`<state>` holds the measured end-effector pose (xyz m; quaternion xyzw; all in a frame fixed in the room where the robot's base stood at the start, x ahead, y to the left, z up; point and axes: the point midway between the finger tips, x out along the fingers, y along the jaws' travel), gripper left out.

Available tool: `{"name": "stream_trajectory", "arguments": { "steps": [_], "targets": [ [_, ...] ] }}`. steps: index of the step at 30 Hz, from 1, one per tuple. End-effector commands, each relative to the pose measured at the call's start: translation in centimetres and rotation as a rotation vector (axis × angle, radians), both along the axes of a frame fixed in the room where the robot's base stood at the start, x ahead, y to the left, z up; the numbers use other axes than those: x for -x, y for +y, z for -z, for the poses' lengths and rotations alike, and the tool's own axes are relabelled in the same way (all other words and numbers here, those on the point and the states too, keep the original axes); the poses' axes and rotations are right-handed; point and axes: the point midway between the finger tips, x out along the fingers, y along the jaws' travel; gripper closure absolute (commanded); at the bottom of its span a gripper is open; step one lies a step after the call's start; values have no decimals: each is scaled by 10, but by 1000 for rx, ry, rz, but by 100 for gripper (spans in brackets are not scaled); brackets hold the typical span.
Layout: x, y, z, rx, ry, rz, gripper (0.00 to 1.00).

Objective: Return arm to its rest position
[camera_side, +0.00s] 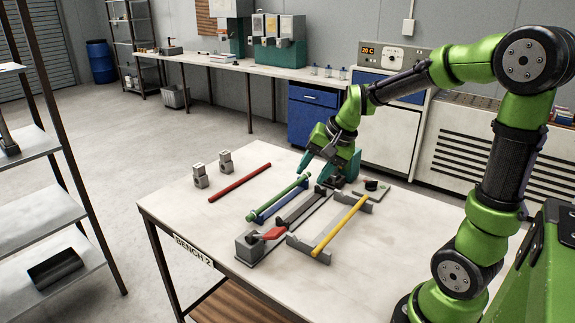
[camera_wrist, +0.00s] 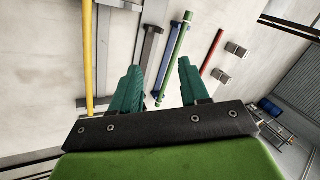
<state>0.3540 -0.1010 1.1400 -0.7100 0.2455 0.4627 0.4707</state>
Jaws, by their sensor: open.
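My gripper (camera_side: 326,166) is open and empty above the far part of the bench. Its two teal fingers point toward the bench and also show in the wrist view (camera_wrist: 160,85), spread apart. A red rod (camera_side: 240,182) lies to the left on the bench. A yellow rod (camera_side: 340,225) rests across a grey holder (camera_side: 297,242) on the right.
The white bench (camera_side: 185,207) carries a grey rail fixture with a red handle (camera_side: 271,233), two small grey blocks (camera_side: 199,180) and a small plate with a knob (camera_side: 371,186). A shelf rack (camera_side: 40,205) stands at left. The bench's left front area is clear.

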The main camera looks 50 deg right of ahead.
Motion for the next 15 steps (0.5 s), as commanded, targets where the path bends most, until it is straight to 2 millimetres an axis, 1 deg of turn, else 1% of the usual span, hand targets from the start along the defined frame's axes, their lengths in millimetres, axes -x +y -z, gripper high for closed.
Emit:
{"name": "stream_trajectory", "arguments": {
  "steps": [1,3,6,9,10,12,15],
  "targets": [
    [15,23,-10,35,-19,-95,55],
    [35,49,-19,86,-39,-221,55],
    [66,82,-29,164,-78,-390,55],
    [92,105,-36,233,-124,-516,55],
    [98,110,-37,248,-137,-543,55],
    [109,119,-41,278,-169,-590,55],
    [117,129,-48,302,-213,-625,55]
  ]
}}
